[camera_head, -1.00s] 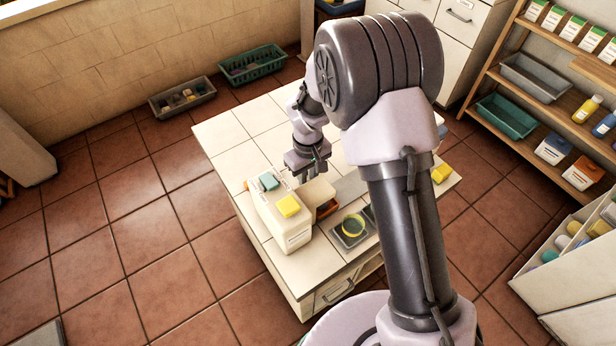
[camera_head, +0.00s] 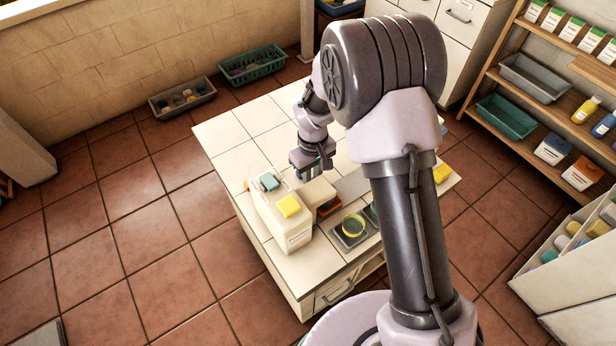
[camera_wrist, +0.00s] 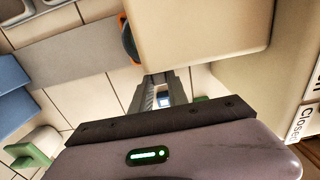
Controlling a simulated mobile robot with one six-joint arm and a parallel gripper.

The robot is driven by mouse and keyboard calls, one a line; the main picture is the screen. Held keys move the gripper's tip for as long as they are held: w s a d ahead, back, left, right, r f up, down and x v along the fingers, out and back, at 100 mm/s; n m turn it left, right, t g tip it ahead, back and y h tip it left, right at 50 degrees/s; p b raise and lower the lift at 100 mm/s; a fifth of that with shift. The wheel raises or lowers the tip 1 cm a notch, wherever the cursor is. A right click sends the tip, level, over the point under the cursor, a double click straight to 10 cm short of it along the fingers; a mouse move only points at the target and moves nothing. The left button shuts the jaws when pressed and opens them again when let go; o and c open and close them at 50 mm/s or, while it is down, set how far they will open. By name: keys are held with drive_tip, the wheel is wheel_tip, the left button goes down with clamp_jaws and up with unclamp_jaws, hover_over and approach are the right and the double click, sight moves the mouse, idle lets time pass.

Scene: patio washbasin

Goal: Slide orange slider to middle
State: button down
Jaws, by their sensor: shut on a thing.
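My gripper (camera_head: 315,170) is behind and right of these blocks, close to the box. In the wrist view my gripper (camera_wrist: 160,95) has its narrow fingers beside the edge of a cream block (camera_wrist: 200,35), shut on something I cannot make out. I cannot clearly identify the orange slider. An orange-edged part (camera_wrist: 127,40) shows left of the cream block, and an orange-brown item (camera_head: 330,207) sits right of the box in the head view.
Bare counter tiles (camera_head: 225,135) are at the back left. Printed labels (camera_wrist: 303,122) are on the box's right part in the wrist view.

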drive_tip(key=w+d, duration=0.1)
drive_tip(key=d, duration=0.1)
drive_tip(key=w+d+p, duration=0.1)
drive_tip(key=w+d, duration=0.1)
drive_tip(key=d, duration=0.1)
drive_tip(key=w+d, duration=0.2)
drive_tip(key=d, duration=0.1)
drive_tip(key=shift+w+d+p, duration=0.1)
drive_tip(key=shift+w+p, duration=0.15)
drive_tip(key=shift+p, duration=0.05)
drive_tip(key=c, duration=1.3)
unclamp_jaws()
wheel_tip(320, 180, up, 17)
drive_tip(key=p, duration=0.5)
drive_tip(key=shift+r, duration=0.2)
drive_tip(key=shift+r, duration=0.1)
